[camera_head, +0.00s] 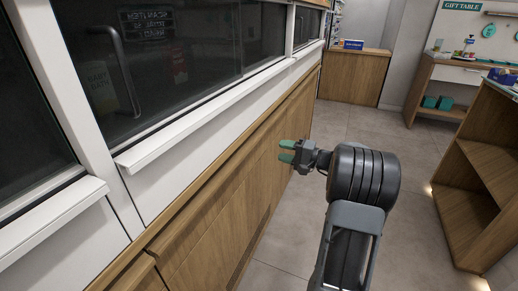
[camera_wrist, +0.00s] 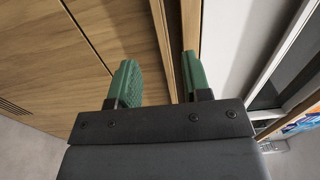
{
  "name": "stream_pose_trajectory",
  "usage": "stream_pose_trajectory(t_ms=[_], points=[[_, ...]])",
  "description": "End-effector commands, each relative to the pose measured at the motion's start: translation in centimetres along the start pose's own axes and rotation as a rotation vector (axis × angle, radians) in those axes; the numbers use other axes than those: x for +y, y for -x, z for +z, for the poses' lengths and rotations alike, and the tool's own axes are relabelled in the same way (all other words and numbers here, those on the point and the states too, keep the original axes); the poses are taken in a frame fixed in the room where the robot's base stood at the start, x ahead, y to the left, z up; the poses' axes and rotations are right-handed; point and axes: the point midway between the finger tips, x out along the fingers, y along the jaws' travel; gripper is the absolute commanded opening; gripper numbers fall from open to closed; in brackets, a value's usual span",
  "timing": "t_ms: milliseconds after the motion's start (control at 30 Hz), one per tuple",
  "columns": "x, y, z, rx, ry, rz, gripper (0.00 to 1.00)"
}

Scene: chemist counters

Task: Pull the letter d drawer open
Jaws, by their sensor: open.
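My gripper (camera_head: 286,151) has two green fingertips and is open, with nothing between them. In the head view it is beside the long counter's wooden front (camera_head: 222,222), just below the wooden ledge. The wrist view shows my gripper (camera_wrist: 158,72) facing the wooden front (camera_wrist: 55,75), with a narrow wooden edge (camera_wrist: 164,30) between and beyond the fingertips. I cannot tell whether the fingers touch it. No letter d is readable on any front, so I cannot tell which one is the letter d drawer. The fronts in view look shut.
White panels with projecting ledges (camera_head: 205,112) and dark glass (camera_head: 150,60) rise above the wood at left. A wooden shelf unit (camera_head: 470,185) stands at right. A wooden counter (camera_head: 352,78) and a gift table (camera_head: 440,80) stand at the back. The grey floor (camera_head: 410,140) between is clear.

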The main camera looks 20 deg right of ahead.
Motion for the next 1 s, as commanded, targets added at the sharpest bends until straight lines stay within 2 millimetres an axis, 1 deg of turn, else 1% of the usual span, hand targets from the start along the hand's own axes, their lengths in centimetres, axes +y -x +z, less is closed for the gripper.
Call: stream_pose_trajectory(t_ms=[33, 200, 400, 500, 700, 1000], points=[[0.1, -1.2, 0.1, -0.005, 0.000, 0.001, 0.44], [0.1, -4.5, 0.1, -0.005, -0.002, 0.001, 0.44], [0.1, -7.6, 0.1, -0.004, -0.002, 0.002, 0.44], [0.1, -8.6, 0.1, -0.004, -0.001, 0.002, 0.44], [0.1, -9.7, 0.1, -0.002, -0.002, 0.002, 0.44], [0.0, -9.9, 0.1, -0.002, -0.002, 0.002, 0.44]])
